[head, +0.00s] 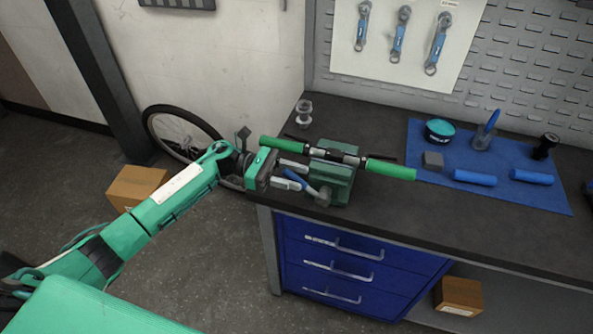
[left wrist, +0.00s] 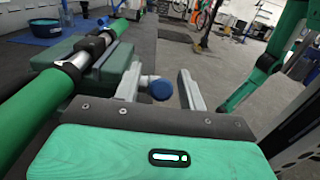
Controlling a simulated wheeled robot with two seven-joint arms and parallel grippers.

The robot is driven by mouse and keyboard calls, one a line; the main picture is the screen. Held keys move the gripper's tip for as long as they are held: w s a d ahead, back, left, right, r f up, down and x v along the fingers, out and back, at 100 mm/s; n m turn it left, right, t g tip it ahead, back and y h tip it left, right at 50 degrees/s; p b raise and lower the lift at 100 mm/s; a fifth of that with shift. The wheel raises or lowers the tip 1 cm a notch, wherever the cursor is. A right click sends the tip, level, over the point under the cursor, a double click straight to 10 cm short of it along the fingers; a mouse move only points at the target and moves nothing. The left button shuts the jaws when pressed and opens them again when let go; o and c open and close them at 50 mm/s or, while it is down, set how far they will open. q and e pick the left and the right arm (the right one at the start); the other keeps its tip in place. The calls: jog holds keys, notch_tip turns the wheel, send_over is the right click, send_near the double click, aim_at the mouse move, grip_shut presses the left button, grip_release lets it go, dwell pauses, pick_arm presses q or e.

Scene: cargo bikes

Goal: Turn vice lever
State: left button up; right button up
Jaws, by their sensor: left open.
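The green vice (head: 338,182) stands at the left front corner of the dark workbench; its body also shows in the left wrist view (left wrist: 112,66). A handlebar with green grips (head: 390,170) lies across the vice top. The vice lever (head: 296,179) has a blue handle and slants down to a grey screw end. In the left wrist view the lever's round blue end (left wrist: 162,89) sits between the two fingers. My left gripper (head: 303,176) is open at the vice's left side, with a finger on each side of the lever. I cannot tell whether either finger touches it.
The handlebar's left green grip (head: 283,145) is close above my left gripper. A blue mat (head: 540,199) with several tools lies to the right on the bench. Blue drawers (head: 340,267) are below. A bicycle wheel (head: 165,116) and a cardboard box (head: 137,186) are at the left.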

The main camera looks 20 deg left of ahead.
pick_arm(q)
jog(key=shift+d, duration=0.5)
jog(key=shift+c, duration=0.2)
grip_shut()
